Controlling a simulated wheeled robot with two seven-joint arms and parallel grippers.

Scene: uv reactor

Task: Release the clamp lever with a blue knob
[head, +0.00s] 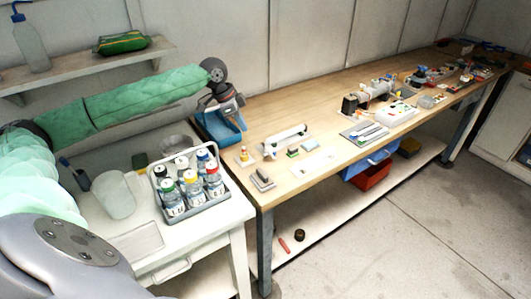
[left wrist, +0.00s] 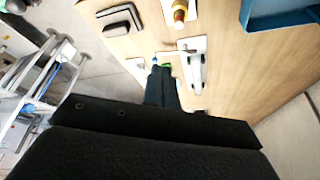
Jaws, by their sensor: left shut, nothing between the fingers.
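My left gripper (head: 228,108) hangs over the near left end of the wooden bench, by a blue tray. In the left wrist view its dark fingers (left wrist: 162,82) are together with nothing between them. Ahead of them is a white fixture (left wrist: 194,68), with a small green part (left wrist: 165,65) right at the fingertips. I cannot tell whether they touch. In the head view a white device (head: 286,140) lies on the bench, right of and below the gripper. I cannot clearly make out a blue knob or the clamp lever. My right gripper is not in view.
The blue tray (head: 220,132) stands at the bench's left end. A bottle rack (head: 208,202) with several bottles stands on the white table. A small yellow-orange item (head: 243,156) and grey blocks (head: 262,178) lie near the bench edge. More equipment (head: 378,92) stands farther right.

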